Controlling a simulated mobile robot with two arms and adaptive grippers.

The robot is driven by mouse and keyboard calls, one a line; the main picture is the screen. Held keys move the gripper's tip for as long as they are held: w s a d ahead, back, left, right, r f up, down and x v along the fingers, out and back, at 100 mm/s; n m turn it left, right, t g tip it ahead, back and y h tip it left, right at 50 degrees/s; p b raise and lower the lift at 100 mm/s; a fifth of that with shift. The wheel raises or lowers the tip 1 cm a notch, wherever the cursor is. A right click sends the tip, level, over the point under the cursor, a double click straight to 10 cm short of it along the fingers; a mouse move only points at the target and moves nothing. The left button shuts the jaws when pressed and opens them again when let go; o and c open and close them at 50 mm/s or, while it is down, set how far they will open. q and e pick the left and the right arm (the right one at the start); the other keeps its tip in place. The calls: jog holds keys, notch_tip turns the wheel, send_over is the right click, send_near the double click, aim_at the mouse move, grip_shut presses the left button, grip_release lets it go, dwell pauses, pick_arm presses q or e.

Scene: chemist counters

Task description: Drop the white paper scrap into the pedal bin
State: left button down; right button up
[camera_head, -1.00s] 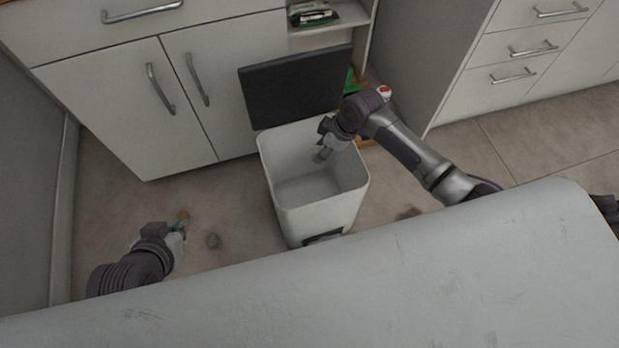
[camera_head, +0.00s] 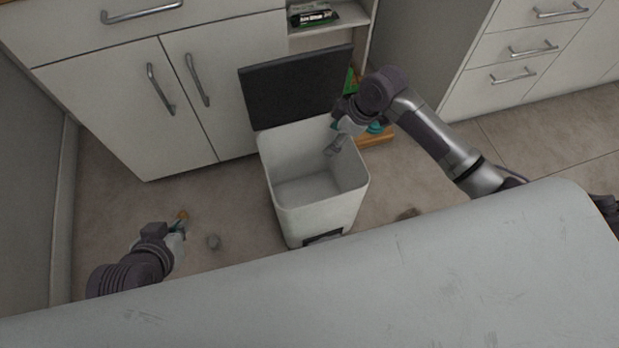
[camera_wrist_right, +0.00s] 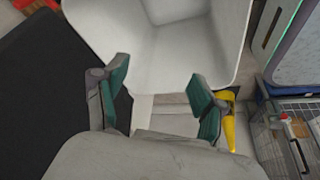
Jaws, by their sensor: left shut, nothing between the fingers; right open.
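The pedal bin (camera_head: 318,214) stands on the floor with its dark lid (camera_head: 297,86) up. My right gripper (camera_head: 352,140) is at the bin's right back rim. In the right wrist view my right gripper (camera_wrist_right: 158,95) is open, with nothing between its teal pads, and the white bin (camera_wrist_right: 175,50) lies beyond its fingertips. I cannot make out the white paper scrap in either view. The visible inside of the bin looks bare. My left gripper (camera_head: 180,230) is shut and empty, low at the left, apart from the bin.
A grey-white surface (camera_head: 400,280) fills the foreground. White cabinets (camera_head: 130,100) stand behind the bin. Floor at the right (camera_head: 540,140) is clear.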

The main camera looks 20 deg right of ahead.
jog(key=shift+v, duration=2.2)
